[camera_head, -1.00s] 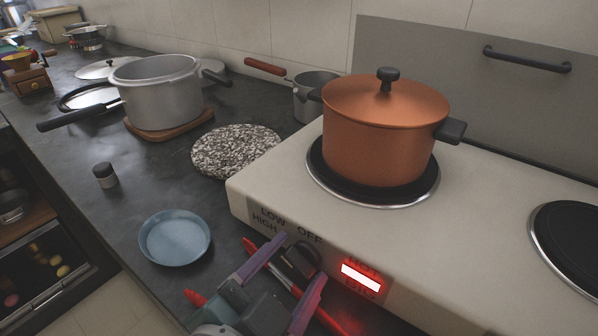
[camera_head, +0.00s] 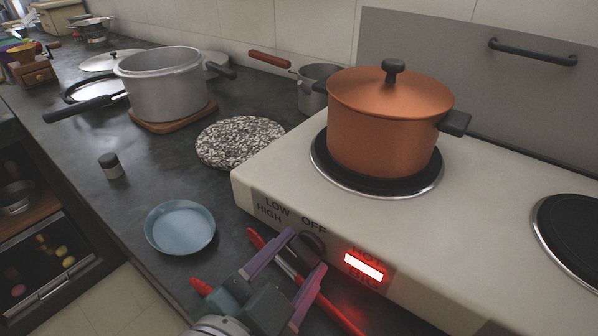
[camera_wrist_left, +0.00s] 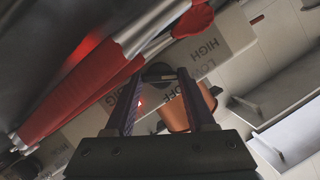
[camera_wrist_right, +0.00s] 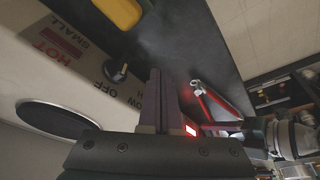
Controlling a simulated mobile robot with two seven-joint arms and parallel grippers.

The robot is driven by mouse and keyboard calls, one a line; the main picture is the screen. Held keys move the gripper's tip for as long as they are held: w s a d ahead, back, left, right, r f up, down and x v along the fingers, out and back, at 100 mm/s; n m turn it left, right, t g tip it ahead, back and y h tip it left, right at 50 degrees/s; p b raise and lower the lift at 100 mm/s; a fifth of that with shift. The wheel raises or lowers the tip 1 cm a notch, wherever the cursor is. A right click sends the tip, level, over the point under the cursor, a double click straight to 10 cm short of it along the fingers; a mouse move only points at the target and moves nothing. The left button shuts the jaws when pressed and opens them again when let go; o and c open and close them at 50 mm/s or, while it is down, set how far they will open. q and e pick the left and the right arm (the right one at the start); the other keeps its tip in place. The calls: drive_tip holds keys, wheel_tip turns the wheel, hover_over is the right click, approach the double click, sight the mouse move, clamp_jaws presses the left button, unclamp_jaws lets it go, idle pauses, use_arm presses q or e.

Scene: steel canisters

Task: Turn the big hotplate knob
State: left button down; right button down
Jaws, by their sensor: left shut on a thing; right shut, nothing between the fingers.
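The dark round big hotplate knob (camera_head: 313,243) sits on the front panel of the white hotplate (camera_head: 480,205), below the OFF, LOW and HIGH marks. My left gripper (camera_head: 306,249) is shut on this knob, one finger on each side, partly hiding it. In the left wrist view the knob (camera_wrist_left: 158,70) shows between the two purple fingertips (camera_wrist_left: 159,74). The knob's exact setting is hard to read. A lit red HOT BIG lamp (camera_head: 364,266) is right of it. My right gripper (camera_wrist_right: 164,75) is shut and empty; the head view does not show it.
A copper pot (camera_head: 385,125) stands on the big plate. Red-handled tools (camera_head: 342,318) lie on the counter under my left gripper. A blue dish (camera_head: 180,227), a speckled mat (camera_head: 240,142) and a grey pot (camera_head: 165,88) are to the left. Another knob (camera_wrist_right: 119,72) shows in the right wrist view.

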use_arm(q)
drive_tip(key=shift+r, duration=0.1)
use_arm(e)
drive_tip(key=shift+r, duration=0.15)
use_arm(q)
drive_tip(key=shift+a+n+g+h+p, duration=0.1)
drive_tip(key=shift+n+g+h+p, duration=0.35)
drive_tip(key=shift+n+p, duration=0.35)
use_arm(e)
drive_tip(key=shift+r, duration=0.65)
use_arm(q)
drive_tip(key=shift+w+n+g+h, duration=0.1)
drive_tip(key=shift+n+g+h, duration=0.15)
drive_tip(key=shift+n, duration=0.25)
drive_tip(key=shift+a+n+g+h, duration=0.1)
drive_tip(key=shift+n+g+h, duration=0.25)
drive_tip(key=shift+n, duration=0.35)
drive_tip(key=c, duration=0.5)
unclamp_jaws()
use_arm(e)
drive_tip(key=shift+d, duration=0.1)
use_arm(q)
drive_tip(key=p+v, duration=0.2)
drive_tip(key=v, duration=0.8)
drive_tip(key=shift+p, duration=0.4)
use_arm(e)
wheel_tip(320, 180, up, 3)
